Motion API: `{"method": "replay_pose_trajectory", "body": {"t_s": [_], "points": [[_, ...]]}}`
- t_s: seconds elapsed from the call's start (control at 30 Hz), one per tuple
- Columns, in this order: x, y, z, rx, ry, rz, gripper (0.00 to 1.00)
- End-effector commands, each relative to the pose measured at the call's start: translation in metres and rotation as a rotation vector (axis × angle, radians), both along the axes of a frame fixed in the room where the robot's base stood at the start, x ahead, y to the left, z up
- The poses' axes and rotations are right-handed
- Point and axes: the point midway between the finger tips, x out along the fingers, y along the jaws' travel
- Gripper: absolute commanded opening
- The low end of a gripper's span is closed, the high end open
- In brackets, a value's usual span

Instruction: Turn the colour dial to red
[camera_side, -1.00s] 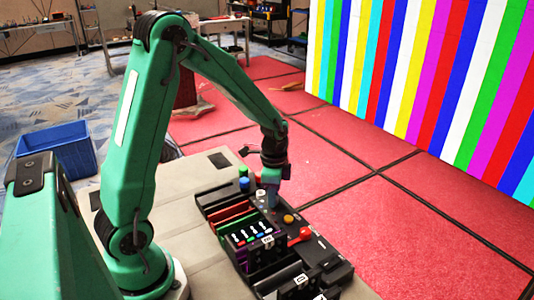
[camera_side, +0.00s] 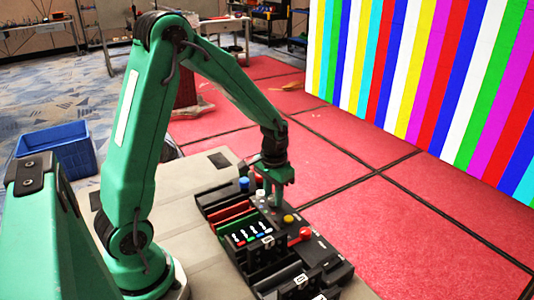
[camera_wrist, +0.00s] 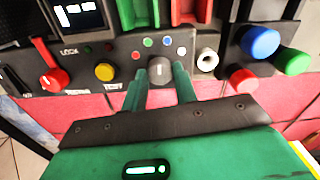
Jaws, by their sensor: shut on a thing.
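The grey colour dial (camera_wrist: 160,70) sits on the dark control panel (camera_wrist: 205,80). Green, red, blue and pale dots (camera_wrist: 150,42) arc above it in the wrist view. My green gripper (camera_wrist: 160,82) is shut on the dial, one finger at each side. In the side view my gripper (camera_side: 275,203) reaches down to the panel, and its fingers hide the dial. The video wall (camera_side: 430,80) shows vertical stripes of several colours.
A red lever (camera_wrist: 54,78) and a yellow button (camera_wrist: 105,72) lie left of the dial in the wrist view. A white knob (camera_wrist: 207,60) and blue, green and red knobs (camera_wrist: 260,41) lie right. A blue bin (camera_side: 57,150) stands on the floor.

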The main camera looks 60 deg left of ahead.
Motion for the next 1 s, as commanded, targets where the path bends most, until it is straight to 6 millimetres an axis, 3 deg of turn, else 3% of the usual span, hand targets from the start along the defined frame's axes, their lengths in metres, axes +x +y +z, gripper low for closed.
{"method": "replay_pose_trajectory", "body": {"t_s": [1.0], "points": [[-0.0003,0.0006,0.0015,0.000,-0.001,0.934,0.06]]}}
